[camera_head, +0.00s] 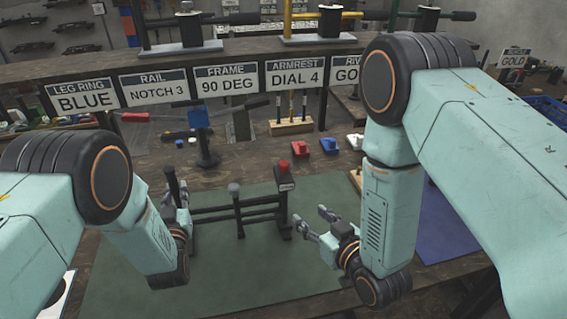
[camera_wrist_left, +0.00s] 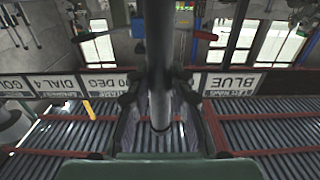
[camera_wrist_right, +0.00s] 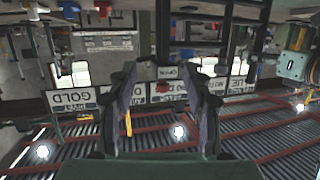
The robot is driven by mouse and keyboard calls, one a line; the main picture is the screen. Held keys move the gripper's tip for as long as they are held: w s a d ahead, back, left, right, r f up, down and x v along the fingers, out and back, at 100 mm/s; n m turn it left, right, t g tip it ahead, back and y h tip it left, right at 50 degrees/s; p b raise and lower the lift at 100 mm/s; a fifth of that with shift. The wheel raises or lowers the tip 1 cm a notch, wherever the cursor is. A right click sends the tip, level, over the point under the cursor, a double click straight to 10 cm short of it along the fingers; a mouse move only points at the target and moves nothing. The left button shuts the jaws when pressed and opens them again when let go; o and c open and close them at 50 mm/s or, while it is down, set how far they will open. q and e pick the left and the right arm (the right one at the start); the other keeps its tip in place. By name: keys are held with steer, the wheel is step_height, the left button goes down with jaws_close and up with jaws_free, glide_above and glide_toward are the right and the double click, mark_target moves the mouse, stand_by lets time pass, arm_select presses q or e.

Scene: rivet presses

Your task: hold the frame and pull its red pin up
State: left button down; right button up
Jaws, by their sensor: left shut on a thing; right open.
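The dark frame (camera_head: 262,211) stands upright on the green mat, with a left post, a grey-knobbed middle post and a right post joined by bars. The red pin (camera_head: 284,166) sits at the top of the right post, above a small label. My left gripper (camera_head: 176,194) is shut around the left post, which also shows between its fingers in the left wrist view (camera_wrist_left: 160,55). My right gripper (camera_head: 312,218) is open and empty, right of the right post and below the pin. In the right wrist view, the red pin (camera_wrist_right: 162,87) appears between its spread fingers, beyond them.
The green mat (camera_head: 215,280) is mostly clear in front of the frame. A signed shelf (camera_head: 240,55) crosses the back. A blue mat (camera_head: 450,230) lies right.

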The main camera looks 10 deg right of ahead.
mark_target(287, 167)
step_height(287, 167, up, 6)
steer(key=w+t+y, duration=0.1)
steer(key=w+t, duration=0.1)
steer(key=t, duration=0.1)
steer(key=shift+n, duration=0.3)
steer(key=x, duration=1.2)
steer(key=shift+s+a+r, duration=0.1)
steer(key=shift+a+r, duration=0.05)
steer(key=shift+a, duration=0.2)
steer(key=shift+c, duration=0.3)
jaws_close()
